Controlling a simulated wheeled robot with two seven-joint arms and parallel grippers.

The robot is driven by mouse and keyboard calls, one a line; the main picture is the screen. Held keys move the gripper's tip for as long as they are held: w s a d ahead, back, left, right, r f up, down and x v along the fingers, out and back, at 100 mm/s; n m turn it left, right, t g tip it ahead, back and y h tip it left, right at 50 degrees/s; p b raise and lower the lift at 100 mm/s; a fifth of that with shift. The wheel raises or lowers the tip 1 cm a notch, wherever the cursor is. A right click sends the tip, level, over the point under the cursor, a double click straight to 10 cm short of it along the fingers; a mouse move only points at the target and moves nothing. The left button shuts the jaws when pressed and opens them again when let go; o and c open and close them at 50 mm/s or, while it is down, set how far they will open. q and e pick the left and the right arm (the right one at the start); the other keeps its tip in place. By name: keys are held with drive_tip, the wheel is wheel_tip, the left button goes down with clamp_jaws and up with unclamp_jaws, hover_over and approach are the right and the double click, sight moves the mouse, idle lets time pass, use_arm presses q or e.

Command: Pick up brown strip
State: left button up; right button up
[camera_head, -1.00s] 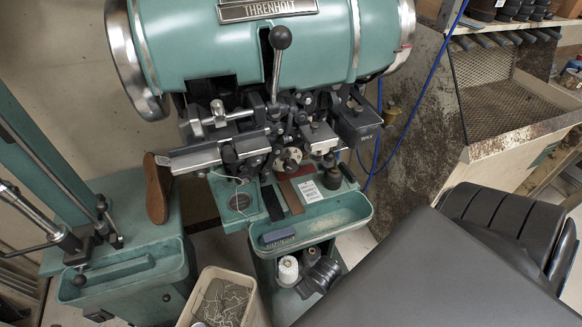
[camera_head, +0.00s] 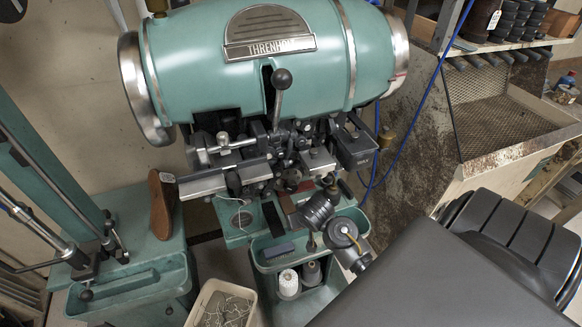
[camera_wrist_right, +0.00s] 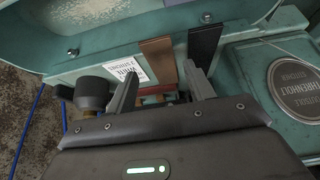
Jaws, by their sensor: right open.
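The brown strip (camera_wrist_right: 158,50) hangs over the edge of the green machine bed in the right wrist view, beside a darker strip (camera_wrist_right: 205,42). My right gripper (camera_wrist_right: 162,68) is open. Its fingertips appear either side of the brown strip's lower part, with nothing held; I cannot tell how far off they are in depth. In the head view, my right arm (camera_head: 345,238) reaches in over the bed and hides most of the brown strip and its own fingertips. My left gripper is not in view.
A white label (camera_wrist_right: 124,70) and a dark knob (camera_wrist_right: 92,92) lie beside the fingers. The stitching head (camera_head: 270,165) overhangs the bed. A brown sole (camera_head: 161,205) stands at left. A bin (camera_head: 205,295) sits below.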

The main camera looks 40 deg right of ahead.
drive_tip(key=shift+w+d+p, duration=0.1)
drive_tip(key=shift+w+d, duration=0.1)
drive_tip(key=shift+w, duration=0.45)
drive_tip(key=shift+w+d+p, duration=0.15)
drive_tip(key=shift+w+d, duration=0.1)
drive_tip(key=shift+w, duration=0.35)
drive_tip(key=shift+w+d+p, duration=0.1)
drive_tip(key=shift+w+d, duration=0.1)
drive_tip(key=shift+w, duration=0.45)
drive_tip(key=x, duration=0.5)
drive_tip(key=shift+w+d+f, duration=0.1)
drive_tip(key=shift+w, duration=0.05)
drive_tip(key=c, duration=0.7)
